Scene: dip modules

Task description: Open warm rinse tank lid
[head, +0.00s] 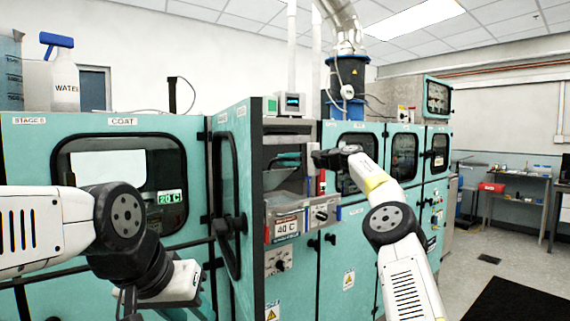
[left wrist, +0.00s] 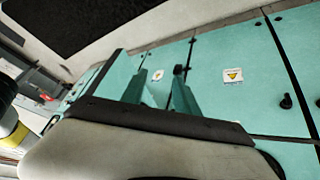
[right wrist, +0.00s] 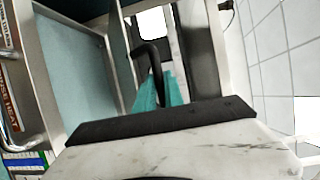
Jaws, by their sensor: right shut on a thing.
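The warm rinse bay sits behind an open teal door (head: 228,190), with a 40 C label (head: 286,229) on its front. My right gripper (head: 286,160) reaches into this bay from the right. In the right wrist view, its teal fingers (right wrist: 160,92) are shut on a black bar handle (right wrist: 150,56), taken to be the lid's. Around it are pale grey panels; how far the lid is tilted cannot be told. My left gripper (head: 130,302) is low at the left in front of the cabinets. In the left wrist view its fingers (left wrist: 165,90) are apart and empty.
The open door stands out between my two arms. A closed cabinet door with a window (head: 120,175) is at the left. More closed teal cabinets (head: 405,155) run to the right. A water bottle (head: 64,80) stands on top at the left. Open floor lies at the right.

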